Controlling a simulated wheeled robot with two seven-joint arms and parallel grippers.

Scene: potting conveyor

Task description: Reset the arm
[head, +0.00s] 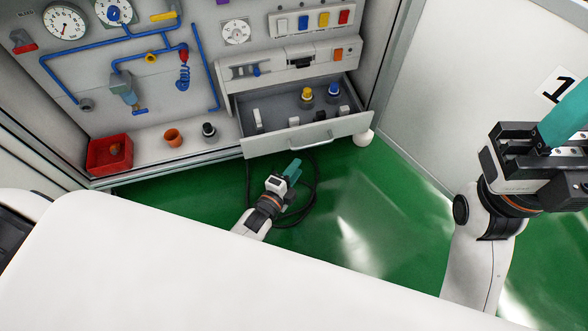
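My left arm reaches out from under the white surface, and its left gripper (288,176) with teal fingers is over the green floor, just in front of the open drawer (310,132). I see nothing held in it, but the gap between its fingers is too small to make out. My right arm stands raised at the right edge. Its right gripper (570,118) is near the white side panel, with a large teal finger partly cut off by the frame edge, so its opening is hidden.
The drawer holds a yellow-topped part (306,96), a blue-topped part (333,93) and white pieces. A red bin (110,155), an orange pot (173,137) and a dark-topped part (209,132) stand on the left ledge. A black cable (312,195) lies by the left gripper. Green floor is clear centre right.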

